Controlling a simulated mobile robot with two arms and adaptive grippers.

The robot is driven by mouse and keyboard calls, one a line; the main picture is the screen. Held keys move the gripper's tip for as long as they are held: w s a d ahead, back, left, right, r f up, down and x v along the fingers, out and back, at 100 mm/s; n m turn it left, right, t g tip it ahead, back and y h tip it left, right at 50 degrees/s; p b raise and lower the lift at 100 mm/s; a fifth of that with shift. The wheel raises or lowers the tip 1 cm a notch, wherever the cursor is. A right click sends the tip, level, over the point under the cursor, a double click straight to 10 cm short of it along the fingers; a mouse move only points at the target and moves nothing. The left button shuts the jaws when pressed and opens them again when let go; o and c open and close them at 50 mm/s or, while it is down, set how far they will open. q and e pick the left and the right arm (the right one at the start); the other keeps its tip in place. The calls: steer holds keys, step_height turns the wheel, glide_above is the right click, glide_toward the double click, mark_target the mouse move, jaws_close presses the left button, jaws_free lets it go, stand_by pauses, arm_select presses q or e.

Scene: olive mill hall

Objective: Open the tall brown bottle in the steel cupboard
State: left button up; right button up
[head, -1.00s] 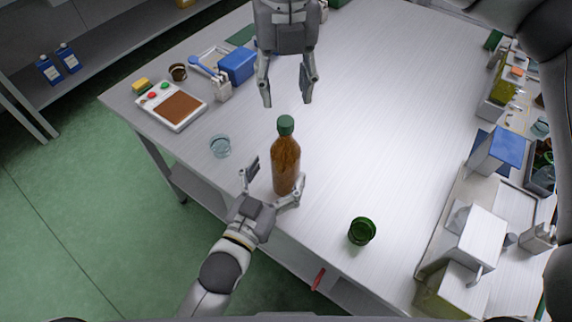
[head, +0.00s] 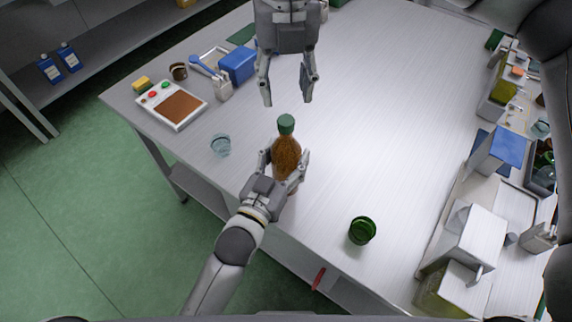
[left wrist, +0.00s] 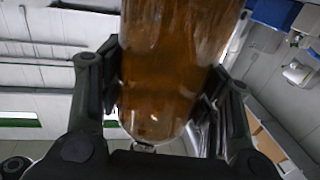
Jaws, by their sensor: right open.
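The tall brown bottle (head: 286,152) with a green cap (head: 285,124) stands upright on the steel table (head: 400,110), not in a cupboard. The cap is on its neck. My left gripper (head: 284,164) has its fingers on both sides of the bottle's body and appears closed against it. In the left wrist view the brown bottle (left wrist: 165,70) fills the space between the fingers of my left gripper (left wrist: 162,105); its cap is out of that view. My right gripper (head: 288,101) is open and empty, beyond the bottle, pointing down.
A clear glass (head: 220,145) stands left of the bottle, and a green glass (head: 362,231) at the right front. Dispensers (head: 470,240) line the right.

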mark_target(286, 120)
arm_select(q)
jaws_close()
arm_select(e)
steer(key=m, duration=0.5)
steer(key=shift+a, duration=0.1)
steer(key=m, duration=0.3)
steer(key=shift+m, duration=0.4)
step_height(286, 120, down, 8)
steer(key=shift+f, duration=0.1)
